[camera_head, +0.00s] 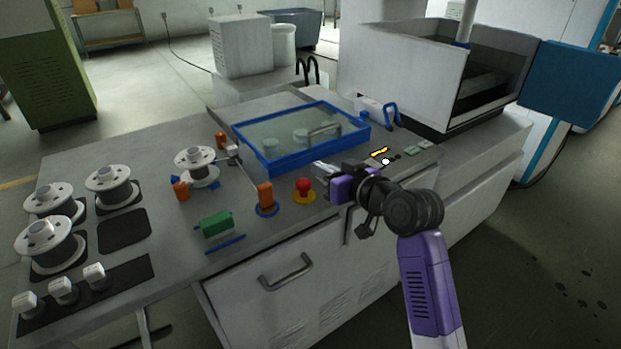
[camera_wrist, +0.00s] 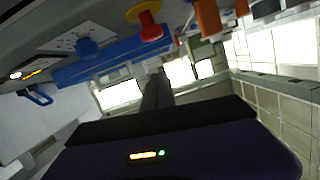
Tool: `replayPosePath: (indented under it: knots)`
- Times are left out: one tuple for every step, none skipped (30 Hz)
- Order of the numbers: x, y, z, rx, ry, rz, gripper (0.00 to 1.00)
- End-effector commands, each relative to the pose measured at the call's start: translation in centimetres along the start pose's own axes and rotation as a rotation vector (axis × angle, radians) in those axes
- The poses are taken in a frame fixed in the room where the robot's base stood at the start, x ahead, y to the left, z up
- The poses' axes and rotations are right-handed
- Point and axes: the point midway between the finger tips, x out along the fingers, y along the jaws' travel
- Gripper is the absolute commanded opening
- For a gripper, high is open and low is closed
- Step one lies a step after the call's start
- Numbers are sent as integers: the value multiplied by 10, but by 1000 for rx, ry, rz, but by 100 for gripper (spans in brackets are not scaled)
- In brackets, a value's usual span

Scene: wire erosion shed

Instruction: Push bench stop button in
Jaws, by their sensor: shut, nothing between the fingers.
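The bench stop button (camera_head: 304,187) is a red mushroom head on a yellow round base, standing near the front edge of the bench top. It also shows at the top of the wrist view (camera_wrist: 150,31). My gripper (camera_head: 322,169) is shut and empty, just right of the button in the head view and pointing left. A gap shows between the fingers and the red head. In the wrist view the dark shut fingers (camera_wrist: 161,78) lie below the button in the picture. Nothing covers the button in the head view.
A blue-framed clear-lidded box (camera_head: 245,155) stands behind the button. An orange block on a blue ring (camera_head: 265,197) is close on its left. A green block (camera_head: 215,224) and several wire spools (camera_head: 109,183) lie farther left. A drawer handle (camera_head: 286,271) juts out below.

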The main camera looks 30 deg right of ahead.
Motion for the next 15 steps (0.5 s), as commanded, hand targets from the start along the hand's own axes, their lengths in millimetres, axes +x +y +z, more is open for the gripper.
replayPosePath:
  knots:
    - [10,0,-1,0,-2,-1,0]
    - [16,0,-1,-1,-1,-1,0]
    - [24,0,-1,-1,-2,-1,0]
    - [30,0,-1,0,-2,-1,0]
    - [35,-1,-1,-1,-1,-1,0]
    - [40,0,3,0,-4,0,0]
    - [40,0,11,2,-4,1,0]
    - [40,0,16,3,-5,1,0]
    - [41,0,21,3,-4,1,0]
    - [42,0,24,2,-3,1,0]
    - [43,0,27,1,-3,1,0]
    - [44,0,30,1,-1,1,0]
    - [44,0,32,1,-2,1,0]
    - [45,0,35,1,-2,1,0]
    - [45,0,37,1,-2,1,0]
